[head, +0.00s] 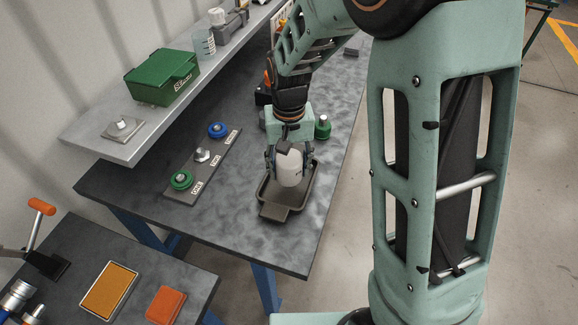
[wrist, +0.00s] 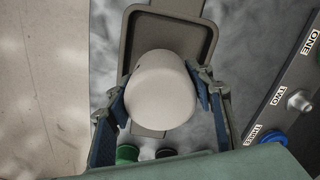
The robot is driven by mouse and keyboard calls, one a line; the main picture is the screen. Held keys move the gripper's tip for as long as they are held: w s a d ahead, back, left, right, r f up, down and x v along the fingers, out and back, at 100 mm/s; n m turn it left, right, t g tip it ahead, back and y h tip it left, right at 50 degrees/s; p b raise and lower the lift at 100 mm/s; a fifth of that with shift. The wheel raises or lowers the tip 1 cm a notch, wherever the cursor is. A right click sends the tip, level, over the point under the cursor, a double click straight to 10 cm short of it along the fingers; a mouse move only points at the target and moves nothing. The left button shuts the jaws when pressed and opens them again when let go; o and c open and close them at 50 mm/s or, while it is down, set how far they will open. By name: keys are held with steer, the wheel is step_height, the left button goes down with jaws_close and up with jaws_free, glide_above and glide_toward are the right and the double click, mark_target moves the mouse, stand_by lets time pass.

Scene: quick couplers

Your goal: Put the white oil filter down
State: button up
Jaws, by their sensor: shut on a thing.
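The white oil filter (head: 290,168) is upright between the fingers of my gripper (head: 288,158). In the wrist view the filter (wrist: 160,90) fills the middle, with a finger of my gripper (wrist: 160,105) against each side. A dark shallow tray (head: 268,211) with a tab lies on the grey bench below it. The filter is over the tray in the head view. I cannot tell whether its base touches the tray floor. The tray's rim (wrist: 214,28) also shows in the wrist view.
A coupler plate (head: 211,167) with labelled green, metal and blue fittings lies left of the tray. A green bottle (head: 322,128) stands close behind the tray on the right. A green box (head: 162,76) sits on the raised shelf. Bare bench (head: 245,235) lies in front.

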mark_target(289, 176)
steer(key=shift+w+f, duration=0.35)
steer(key=shift+f, duration=0.1)
steer(key=shift+w+f+b, duration=0.15)
steer(key=shift+f+b, duration=0.55)
steer(key=shift+f, duration=0.2)
steer(key=shift+w+f+b, duration=0.1)
steer(key=shift+f+b, duration=0.55)
steer(key=shift+f, duration=0.2)
steer(key=shift+f, duration=0.1)
steer(key=o, duration=0.9)
steer(key=shift+c, duration=0.2)
step_height(289, 176, up, 12)
steer(key=shift+r+p, duration=0.15)
steer(key=shift+p, duration=0.15)
